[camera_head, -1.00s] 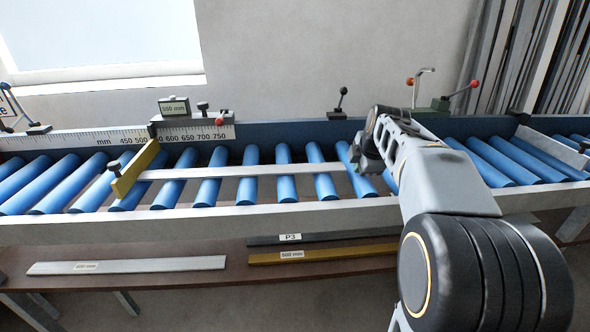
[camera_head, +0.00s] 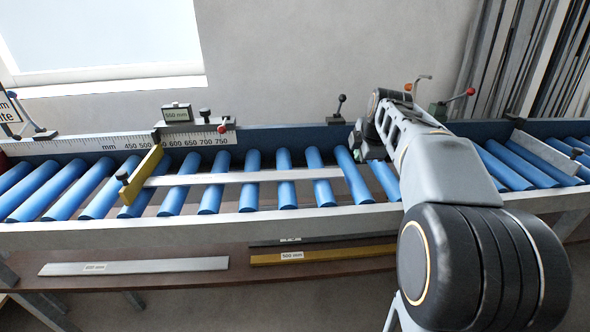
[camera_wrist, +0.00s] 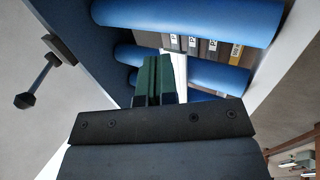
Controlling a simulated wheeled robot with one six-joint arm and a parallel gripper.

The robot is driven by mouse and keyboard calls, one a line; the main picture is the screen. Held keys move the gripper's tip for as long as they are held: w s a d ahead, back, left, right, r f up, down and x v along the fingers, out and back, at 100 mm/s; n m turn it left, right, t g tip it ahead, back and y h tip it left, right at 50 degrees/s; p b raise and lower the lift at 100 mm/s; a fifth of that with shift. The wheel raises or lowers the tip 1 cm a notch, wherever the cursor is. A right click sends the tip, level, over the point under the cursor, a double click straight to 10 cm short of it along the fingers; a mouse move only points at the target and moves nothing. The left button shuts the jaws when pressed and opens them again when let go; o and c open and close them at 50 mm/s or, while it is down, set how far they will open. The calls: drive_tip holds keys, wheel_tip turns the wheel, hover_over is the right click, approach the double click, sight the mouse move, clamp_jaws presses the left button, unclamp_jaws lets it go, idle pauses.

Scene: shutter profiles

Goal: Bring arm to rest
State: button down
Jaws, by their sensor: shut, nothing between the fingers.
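My gripper (camera_head: 362,142) is at the back edge of the roller conveyor in the head view, near the right end of the pale profile. My arm link partly hides it there. In the wrist view its green-faced fingers (camera_wrist: 153,80) are together, with nothing between them, and point over the blue rollers. My arm is stretched forward over the conveyor. The pale profile (camera_head: 245,177) lies across the rollers, its left end at the yellow stop (camera_head: 141,174). My gripper appears apart from it.
A black-knobbed lever (camera_head: 341,100) stands behind the conveyor, close to my gripper; a lever also shows in the wrist view (camera_wrist: 38,82). A red-knobbed clamp (camera_head: 455,100) stands at right. Labelled profiles (camera_head: 135,267) lie on the shelf below. Upright profiles (camera_head: 545,60) stand at back right.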

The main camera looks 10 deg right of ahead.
drive_tip(key=shift+r, duration=0.1)
drive_tip(key=s+a+f+m, duration=0.1)
drive_tip(key=s+a+m, duration=0.1)
drive_tip(key=s+a, duration=0.1)
drive_tip(key=s+a+f+m+p, duration=0.1)
drive_tip(key=s+a+m, duration=0.2)
drive_tip(key=s+a+f+m+g, duration=0.1)
drive_tip(key=s+a+m, duration=0.1)
drive_tip(key=s+a, duration=0.1)
drive_tip(key=shift+f+y+p, duration=0.1)
drive_tip(key=shift+y+p, duration=0.2)
drive_tip(key=s+a+f+m, duration=0.2)
drive_tip(key=s+f+m, duration=0.1)
drive_tip(key=s+m, duration=0.1)
drive_tip(key=s+a+f+m+g+p, duration=0.1)
drive_tip(key=s+a+f+m, duration=0.2)
drive_tip(key=s, duration=0.4)
drive_tip(key=shift+a+f+m, duration=0.25)
drive_tip(key=shift+f+m, duration=0.2)
drive_tip(key=shift+m, duration=0.55)
